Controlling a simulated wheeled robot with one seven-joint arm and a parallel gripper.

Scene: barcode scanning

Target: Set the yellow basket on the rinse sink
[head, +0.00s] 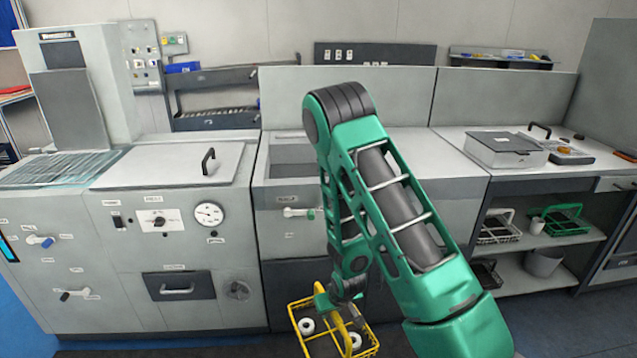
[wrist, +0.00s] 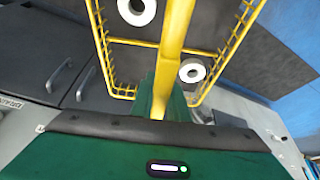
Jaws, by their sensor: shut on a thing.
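The yellow basket (head: 333,330) is a wire basket with a tall handle and white ring-shaped parts inside. It hangs low in front of the middle cabinet, below counter height. My gripper (head: 347,290) is shut on its handle, mostly hidden by my green arm in the head view. In the wrist view the yellow handle (wrist: 172,60) runs up from between my green fingers (wrist: 160,105). A recessed basin (head: 291,152) in the middle counter looks like the rinse sink; my arm covers its right part, and its label is too small to read.
A closed lid with a black handle (head: 207,161) lies on the counter left of the basin. Right of my arm, a grey box (head: 505,149) stands on the counter. Shelves below hold a green basket (head: 566,218) and a white basket (head: 498,228). The counter front edge lies above the basket.

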